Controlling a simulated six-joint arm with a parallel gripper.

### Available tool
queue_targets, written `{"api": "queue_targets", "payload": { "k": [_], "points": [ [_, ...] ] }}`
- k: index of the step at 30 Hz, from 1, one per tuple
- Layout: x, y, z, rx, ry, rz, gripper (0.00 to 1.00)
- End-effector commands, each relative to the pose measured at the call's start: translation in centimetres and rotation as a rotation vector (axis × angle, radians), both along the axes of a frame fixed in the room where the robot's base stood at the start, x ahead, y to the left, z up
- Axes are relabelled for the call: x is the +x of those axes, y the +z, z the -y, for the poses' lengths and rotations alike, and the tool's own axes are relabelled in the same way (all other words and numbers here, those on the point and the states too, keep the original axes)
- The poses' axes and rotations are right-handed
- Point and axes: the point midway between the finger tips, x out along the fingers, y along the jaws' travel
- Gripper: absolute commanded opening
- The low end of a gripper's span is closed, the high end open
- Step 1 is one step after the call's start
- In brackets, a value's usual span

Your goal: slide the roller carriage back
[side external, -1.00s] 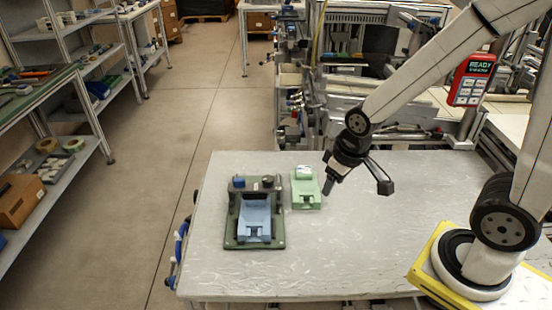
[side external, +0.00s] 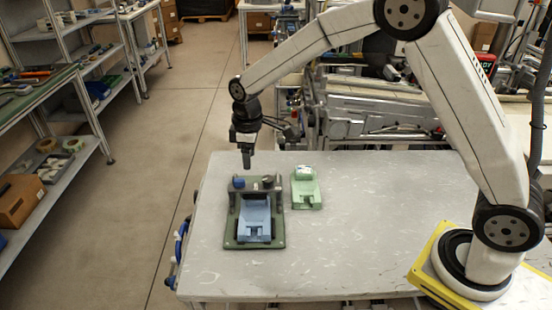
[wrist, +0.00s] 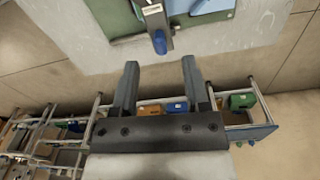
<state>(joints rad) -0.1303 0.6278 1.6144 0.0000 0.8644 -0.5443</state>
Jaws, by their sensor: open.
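A green base plate (side external: 272,240) lies on the table and carries a light blue block (side external: 254,222). Behind the block, a grey bar (wrist: 157,22) crosses the plate, with a blue knob (side external: 239,183) near its left end and a dark round part (side external: 267,182) near its right. I cannot tell for certain which part is the roller carriage. In the wrist view the blue knob (wrist: 160,42) points towards my gripper. My gripper (side external: 247,166) hangs above the back edge of the plate, apart from it. In the wrist view its two fingers (wrist: 160,64) are open with nothing between them.
A pale green block (side external: 306,190) lies on the table just right of the base plate. The grey table (side external: 375,225) is clear further right. Shelves (side external: 85,70) stand at the left across the floor, and machinery (side external: 370,110) stands behind the table.

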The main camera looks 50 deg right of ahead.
Motion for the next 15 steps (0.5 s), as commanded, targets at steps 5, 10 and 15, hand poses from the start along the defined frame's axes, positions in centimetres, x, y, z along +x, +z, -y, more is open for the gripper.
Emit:
{"api": "queue_targets", "payload": {
  "k": [5,10,15],
  "points": [
    [2.1,-0.7,-1.2,-0.005,0.087,-0.025,0.59],
    [2.8,-0.8,-1.6,-0.007,0.122,-0.035,0.59],
    [2.9,-0.9,-1.7,-0.007,0.125,-0.036,0.59]
  ]
}}
